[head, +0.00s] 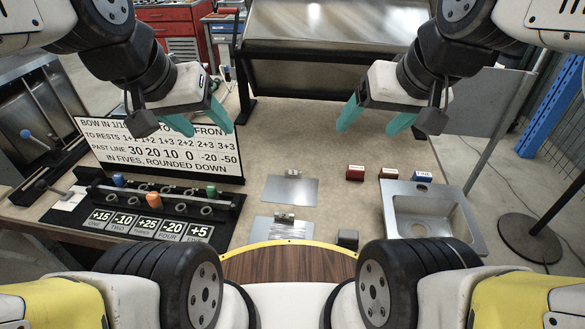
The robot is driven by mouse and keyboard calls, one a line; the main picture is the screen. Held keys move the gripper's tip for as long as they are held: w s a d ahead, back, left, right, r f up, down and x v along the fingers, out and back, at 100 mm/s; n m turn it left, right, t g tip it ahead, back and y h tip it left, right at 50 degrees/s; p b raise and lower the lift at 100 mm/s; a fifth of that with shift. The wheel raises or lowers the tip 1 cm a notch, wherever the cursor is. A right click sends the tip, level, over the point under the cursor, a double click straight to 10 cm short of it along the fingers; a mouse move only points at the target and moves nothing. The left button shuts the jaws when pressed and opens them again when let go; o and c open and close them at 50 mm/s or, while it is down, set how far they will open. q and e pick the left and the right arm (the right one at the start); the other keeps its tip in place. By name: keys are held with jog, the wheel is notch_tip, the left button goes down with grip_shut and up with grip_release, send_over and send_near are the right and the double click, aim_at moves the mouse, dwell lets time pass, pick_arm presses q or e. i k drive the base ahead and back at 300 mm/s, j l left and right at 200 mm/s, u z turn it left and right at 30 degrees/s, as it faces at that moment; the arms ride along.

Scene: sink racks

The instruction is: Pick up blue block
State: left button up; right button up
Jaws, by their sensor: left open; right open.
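The blue block (421,177) is a small block with a pale, lettered top face. It sits on the tan table at the right end of a row, just behind the sink's back rim. My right gripper (366,130) has teal fingers spread apart with nothing between them. It hangs above the table, up and to the left of the blue block, not touching it. My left gripper (210,130) is also open and empty, in front of the lettered sign, far to the left of the block.
A red block (355,174) and a pale-topped block (388,173) stand left of the blue one. A metal sink (398,212) lies in front. Metal plates (290,192), a dark block (347,239), a lettered sign (160,147) and a numbered rack (150,226) also occupy the table.

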aim_at(419, 177)
jog(key=z, duration=1.25)
jog(key=i+l+z, duration=0.1)
jog(key=l, duration=0.25)
jog(key=i+l+z, duration=0.1)
jog(key=l, duration=0.2)
jog(key=i+l+z, duration=0.1)
jog(key=i+l, duration=0.15)
